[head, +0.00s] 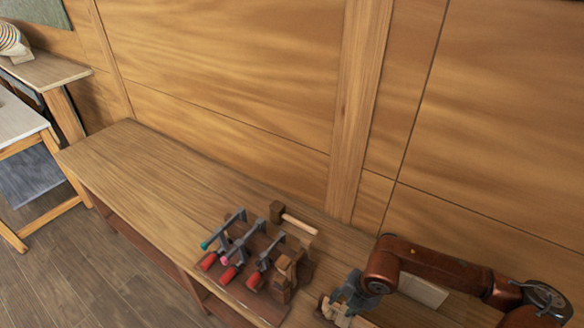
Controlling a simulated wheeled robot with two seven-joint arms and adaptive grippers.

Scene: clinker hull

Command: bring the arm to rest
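My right arm (430,266) is copper-brown and comes in from the lower right, bent over the wooden bench (150,168). Its grey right gripper (342,302) points down at the bench's near right part, close to the bottom edge of the head view. A small pale wooden piece (338,318) shows right at the fingertips. I cannot tell whether the fingers hold it or are only beside it. My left gripper is not in view.
Several clamps with red handles (228,275) lie on a dark board left of my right gripper, with a wooden mallet (295,222) and a brown wooden block (285,278). A pale flat piece (422,290) lies behind my arm. A panelled wall rises behind. The bench's left half is clear.

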